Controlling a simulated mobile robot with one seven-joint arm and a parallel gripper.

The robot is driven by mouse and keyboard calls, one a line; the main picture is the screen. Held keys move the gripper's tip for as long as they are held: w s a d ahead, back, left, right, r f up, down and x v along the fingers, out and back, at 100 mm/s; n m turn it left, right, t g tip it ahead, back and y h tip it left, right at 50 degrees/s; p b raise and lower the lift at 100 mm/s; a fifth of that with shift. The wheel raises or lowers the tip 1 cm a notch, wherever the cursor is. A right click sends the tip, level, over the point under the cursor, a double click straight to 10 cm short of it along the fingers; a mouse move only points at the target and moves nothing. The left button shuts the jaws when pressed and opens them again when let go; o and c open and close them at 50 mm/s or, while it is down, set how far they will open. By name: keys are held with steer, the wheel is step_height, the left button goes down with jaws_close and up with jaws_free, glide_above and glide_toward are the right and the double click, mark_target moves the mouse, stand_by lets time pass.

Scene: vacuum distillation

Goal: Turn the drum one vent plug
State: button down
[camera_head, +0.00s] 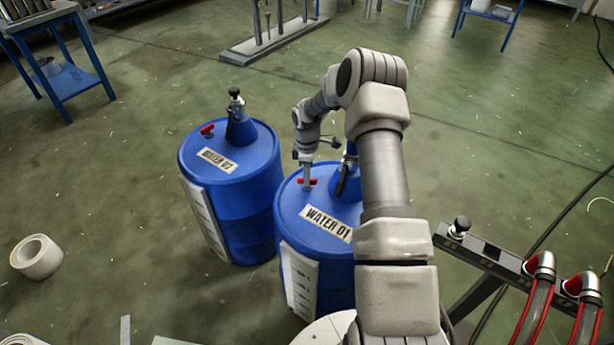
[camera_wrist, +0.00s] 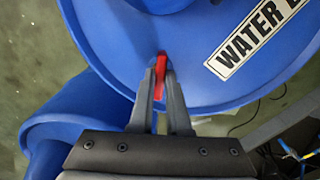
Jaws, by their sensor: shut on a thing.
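The drum labelled WATER 01 (camera_head: 316,240) is a blue barrel under my arm in the head view, and its blue top (camera_wrist: 199,63) fills much of the wrist view. Its red vent plug (camera_head: 307,181) sits on the top near the far left rim. In the wrist view the red plug (camera_wrist: 160,72) stands between my fingers. My gripper (camera_head: 306,170) points down at the plug and is shut on it. In the wrist view both fingertips of my gripper (camera_wrist: 161,75) touch its sides. My arm hides part of the drum's right side and its funnel-like fitting (camera_head: 345,176).
A second blue drum, WATER 02 (camera_head: 233,200), stands close on the left with its own red plug (camera_head: 207,130) and a tall black-topped fitting (camera_head: 236,115). A dark rail with red-lined hoses (camera_head: 541,280) is at the right. A white roll (camera_head: 37,257) lies on the floor at left.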

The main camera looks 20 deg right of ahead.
steer(key=c, duration=0.9)
jaws_free()
steer(key=shift+r, duration=0.1)
steer(key=shift+r+p, duration=1.75)
steer(key=shift+r, duration=6.9)
